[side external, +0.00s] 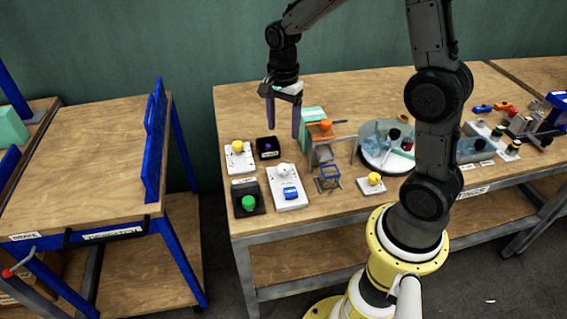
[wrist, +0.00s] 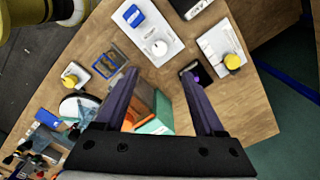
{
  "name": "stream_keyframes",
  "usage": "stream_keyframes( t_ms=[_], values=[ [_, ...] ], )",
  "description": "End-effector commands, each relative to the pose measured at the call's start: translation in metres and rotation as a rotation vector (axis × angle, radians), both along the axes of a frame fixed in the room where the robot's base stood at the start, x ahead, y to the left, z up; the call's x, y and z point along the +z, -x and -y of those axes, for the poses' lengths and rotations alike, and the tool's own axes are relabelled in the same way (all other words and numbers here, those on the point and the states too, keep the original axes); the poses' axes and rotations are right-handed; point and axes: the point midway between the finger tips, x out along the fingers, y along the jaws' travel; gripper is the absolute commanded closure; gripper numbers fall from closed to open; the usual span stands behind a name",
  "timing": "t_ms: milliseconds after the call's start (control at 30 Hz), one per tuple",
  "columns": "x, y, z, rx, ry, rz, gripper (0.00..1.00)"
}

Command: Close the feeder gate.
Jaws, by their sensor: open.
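A feeder-like unit with a teal panel (side external: 313,117) and an orange top part (side external: 321,131) stands near the back of the table. It also shows in the wrist view as a teal and orange body (wrist: 158,124), partly hidden behind my left finger. A small blue frame (side external: 328,178) stands in front of it, also seen in the wrist view (wrist: 108,57). I cannot tell which part is the gate or its position. My gripper (side external: 283,128) is open and empty, pointing down above the table, left of the teal panel. Its fingers (wrist: 158,75) are apart in the wrist view.
A black box with a purple button (side external: 268,148) lies below my gripper. Near it are yellow-button (side external: 239,157), green-button (side external: 248,203) and white-knob (side external: 287,187) panels. A round tray (side external: 375,155) stands right of the feeder-like unit.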

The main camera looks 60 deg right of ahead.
Motion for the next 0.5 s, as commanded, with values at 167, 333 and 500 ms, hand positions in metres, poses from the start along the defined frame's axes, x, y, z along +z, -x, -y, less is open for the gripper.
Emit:
stream_keyframes(
  t_ms=[167, 333, 500],
  values=[
    [-0.026, 0.002, 0.0, 0.001, -0.001, -0.006, 0.29],
    [-0.059, 0.002, -0.001, 0.001, -0.001, -0.007, 0.29],
    [-0.092, 0.002, -0.001, 0.002, -0.001, -0.005, 0.29]
  ],
)
